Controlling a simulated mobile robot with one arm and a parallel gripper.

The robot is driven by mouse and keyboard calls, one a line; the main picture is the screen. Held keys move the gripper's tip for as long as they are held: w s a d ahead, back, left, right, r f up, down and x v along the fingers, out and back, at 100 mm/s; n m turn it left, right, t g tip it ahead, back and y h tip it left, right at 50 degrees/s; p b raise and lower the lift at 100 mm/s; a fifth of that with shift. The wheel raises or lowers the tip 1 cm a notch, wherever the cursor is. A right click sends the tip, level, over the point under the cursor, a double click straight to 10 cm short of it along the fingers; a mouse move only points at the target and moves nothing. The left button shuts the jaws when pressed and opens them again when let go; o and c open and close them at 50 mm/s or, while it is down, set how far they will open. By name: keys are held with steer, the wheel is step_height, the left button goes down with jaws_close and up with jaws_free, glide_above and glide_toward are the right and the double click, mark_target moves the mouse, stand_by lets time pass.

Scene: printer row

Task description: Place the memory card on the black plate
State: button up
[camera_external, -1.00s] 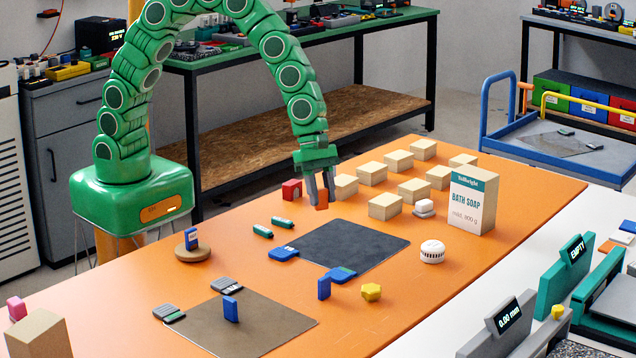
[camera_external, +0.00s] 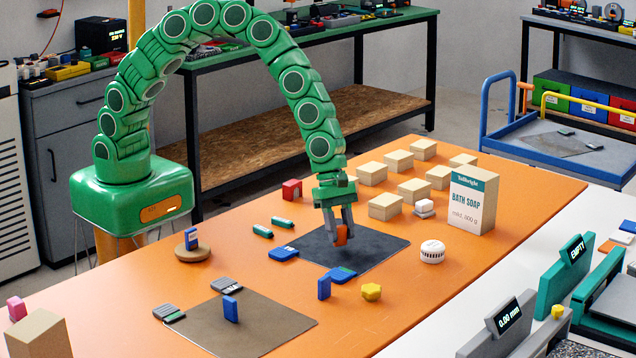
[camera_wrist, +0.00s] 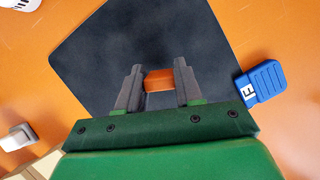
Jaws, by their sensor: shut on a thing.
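My gripper (camera_external: 341,236) is shut on a small orange piece (camera_external: 342,234), which I take to be the memory card. It also shows as an orange block between the two grey fingers in the wrist view (camera_wrist: 159,80); no label on it is visible. The black plate (camera_external: 385,245) is a dark square lying flat on the orange table. The gripper and the orange piece are over the plate's back middle part. I cannot tell whether the piece touches the plate.
Blue labelled cards (camera_external: 283,254) (camera_external: 342,275) lie at the plate's left and front edges; another blue piece (camera_external: 324,287) stands upright nearby. A white round device (camera_external: 432,252) and yellow piece (camera_external: 371,291) sit to the right. Cream boxes (camera_external: 385,207) stand behind. The plate's surface is otherwise clear.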

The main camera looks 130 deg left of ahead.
steer(key=shift+f, duration=0.3)
steer(key=o, duration=1)
steer(key=shift+f, duration=0.15)
steer(key=v, duration=1.2)
